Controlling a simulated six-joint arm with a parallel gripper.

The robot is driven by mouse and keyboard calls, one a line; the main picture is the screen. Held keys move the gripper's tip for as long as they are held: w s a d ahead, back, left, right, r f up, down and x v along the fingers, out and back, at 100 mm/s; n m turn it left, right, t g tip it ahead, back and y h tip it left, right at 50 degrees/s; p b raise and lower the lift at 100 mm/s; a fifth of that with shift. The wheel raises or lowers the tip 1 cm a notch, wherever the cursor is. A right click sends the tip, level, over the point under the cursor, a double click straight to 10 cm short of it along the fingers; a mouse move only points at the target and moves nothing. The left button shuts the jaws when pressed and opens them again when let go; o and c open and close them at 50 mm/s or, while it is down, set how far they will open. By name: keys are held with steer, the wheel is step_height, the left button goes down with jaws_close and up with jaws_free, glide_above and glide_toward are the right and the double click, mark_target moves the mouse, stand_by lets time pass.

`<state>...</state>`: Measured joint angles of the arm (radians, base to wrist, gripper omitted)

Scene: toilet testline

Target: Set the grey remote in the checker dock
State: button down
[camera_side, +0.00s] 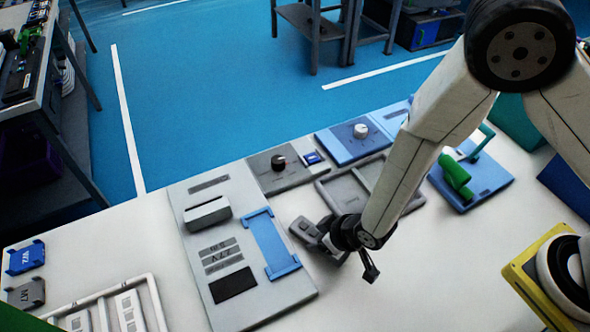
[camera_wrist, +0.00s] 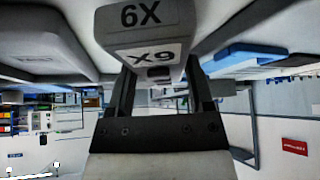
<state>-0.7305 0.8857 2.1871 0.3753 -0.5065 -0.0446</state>
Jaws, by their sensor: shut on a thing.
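The grey remote (camera_side: 304,230) is in my gripper (camera_side: 335,236), to the right of the grey checker panel in the side view. In the wrist view the remote (camera_wrist: 146,35) shows its end with the labels "6X" and "X9", between the dark fingers of my gripper (camera_wrist: 161,80), which is shut on it. The likely checker dock is the blue cradle (camera_side: 268,243) on the grey panel (camera_side: 225,293); it looks empty. The remote is apart from the cradle in the side view. My gripper hides part of the remote, and its exact height above the table is unclear.
A grey frame tray (camera_side: 328,193) lies behind my gripper. A green clamp (camera_side: 455,176) is at right. The white table front is clear.

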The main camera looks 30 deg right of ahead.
steer(key=shift+r, duration=3.95)
steer(key=shift+a+r, duration=0.1)
steer(key=s+a+r+m+h, duration=0.1)
steer(key=s+r+m+h, duration=0.1)
steer(key=s+r+m, duration=0.2)
steer(key=shift+s+a+r+m+t+h, duration=0.25)
steer(key=shift+s+r, duration=0.4)
steer(key=shift+s, duration=0.6)
